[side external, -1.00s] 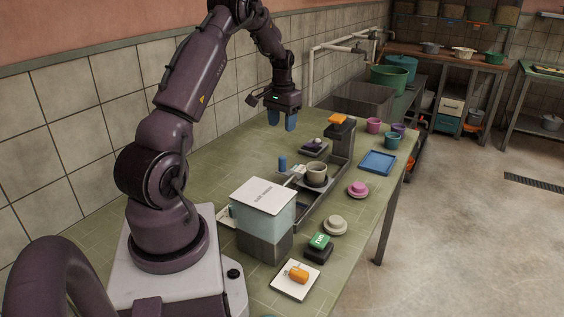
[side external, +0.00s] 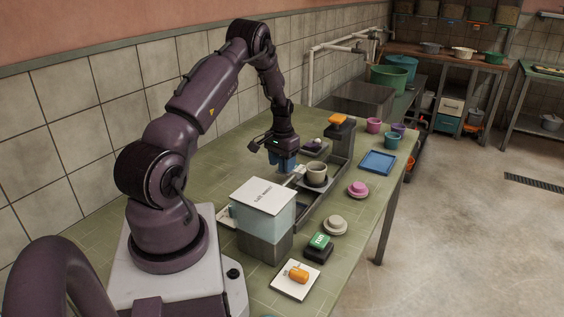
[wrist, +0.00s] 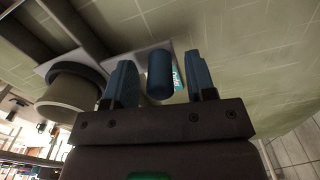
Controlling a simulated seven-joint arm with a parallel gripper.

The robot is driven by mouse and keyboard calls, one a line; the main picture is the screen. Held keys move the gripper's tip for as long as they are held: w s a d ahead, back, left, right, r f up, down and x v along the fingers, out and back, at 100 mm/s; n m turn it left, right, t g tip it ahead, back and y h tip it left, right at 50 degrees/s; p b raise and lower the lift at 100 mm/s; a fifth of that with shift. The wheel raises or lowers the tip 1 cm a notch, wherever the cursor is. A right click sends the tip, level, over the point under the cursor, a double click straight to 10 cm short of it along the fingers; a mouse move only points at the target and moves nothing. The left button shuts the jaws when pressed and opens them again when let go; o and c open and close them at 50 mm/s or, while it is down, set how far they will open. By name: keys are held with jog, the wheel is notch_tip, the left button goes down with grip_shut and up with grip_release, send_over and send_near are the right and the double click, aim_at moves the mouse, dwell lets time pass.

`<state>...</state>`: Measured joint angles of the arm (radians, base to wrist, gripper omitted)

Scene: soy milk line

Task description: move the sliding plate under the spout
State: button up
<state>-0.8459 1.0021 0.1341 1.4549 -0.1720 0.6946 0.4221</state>
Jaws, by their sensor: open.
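My gripper (side external: 283,164) is open and lowered over the blue upright handle, its fingers pointing down. In the wrist view the blue handle (wrist: 160,75) stands between the two fingers, with a gap on each side. The handle rises from a pale sliding plate (wrist: 140,60) with a small teal label beside it. In the side view my fingers hide the handle. I cannot make out the spout clearly.
A light-blue tank with a white lid (side external: 264,203) stands in front of the track. An orange-topped post (side external: 338,135) stands at its far end.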

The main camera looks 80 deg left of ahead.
grip_shut()
jog(key=s+d, duration=0.9)
jog(key=shift+s+d, duration=0.3)
jog(key=shift+s, duration=0.1)
grip_release()
jog(key=shift+w, duration=0.1)
notch_tip(320, 180, up, 13)
dwell(0.3)
dwell(0.4)
